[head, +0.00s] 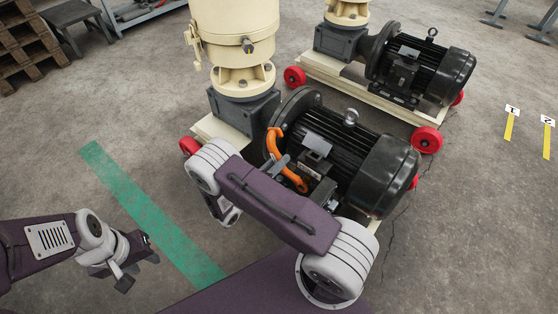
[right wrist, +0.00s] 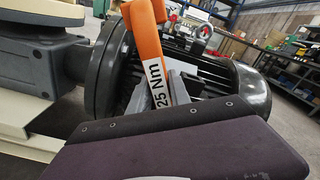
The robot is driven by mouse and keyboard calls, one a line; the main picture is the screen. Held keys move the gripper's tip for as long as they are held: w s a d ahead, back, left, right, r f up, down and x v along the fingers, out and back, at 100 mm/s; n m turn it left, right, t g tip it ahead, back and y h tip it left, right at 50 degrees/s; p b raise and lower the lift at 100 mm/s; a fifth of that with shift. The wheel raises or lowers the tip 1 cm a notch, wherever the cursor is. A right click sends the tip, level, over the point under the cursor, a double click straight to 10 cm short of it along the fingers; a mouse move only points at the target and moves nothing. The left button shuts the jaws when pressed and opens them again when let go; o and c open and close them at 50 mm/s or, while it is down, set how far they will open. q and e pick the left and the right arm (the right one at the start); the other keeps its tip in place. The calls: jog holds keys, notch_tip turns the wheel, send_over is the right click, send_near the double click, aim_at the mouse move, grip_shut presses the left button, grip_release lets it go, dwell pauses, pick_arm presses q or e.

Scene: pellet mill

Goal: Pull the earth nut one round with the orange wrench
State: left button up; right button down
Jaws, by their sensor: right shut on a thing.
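An orange wrench (head: 274,145) slants in front of the near motor (head: 350,155), beside its open terminal box (head: 318,165). In the right wrist view the wrench (right wrist: 146,40) rises through the middle with a white "25 Nm" label. My right gripper is largely hidden behind my own arm in the head view; its grey fingers (right wrist: 182,88) show at the wrench in the right wrist view and are shut on it. The earth nut and the wrench's working end cannot be made out. My left gripper (head: 138,272) is empty, fingers apart, over the floor at lower left.
A cream pellet mill (head: 237,35) stands behind the near motor on a base with red wheels. A second motor (head: 420,70) on a wheeled base (head: 375,100) stands behind it. A green floor stripe (head: 140,205) crosses clear concrete at left. Pallets (head: 28,45) are far left.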

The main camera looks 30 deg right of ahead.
jog(key=shift+w+d, duration=0.1)
jog(key=shift+d, duration=0.05)
jog(key=shift+w+d, duration=0.15)
jog(key=shift+d, duration=0.25)
jog(key=shift+x, duration=0.85)
jog(key=s+m+p, duration=0.1)
jog(key=s+r+p, duration=0.1)
jog(key=shift+d+m+p, duration=0.3)
jog(key=shift+d+m, duration=0.1)
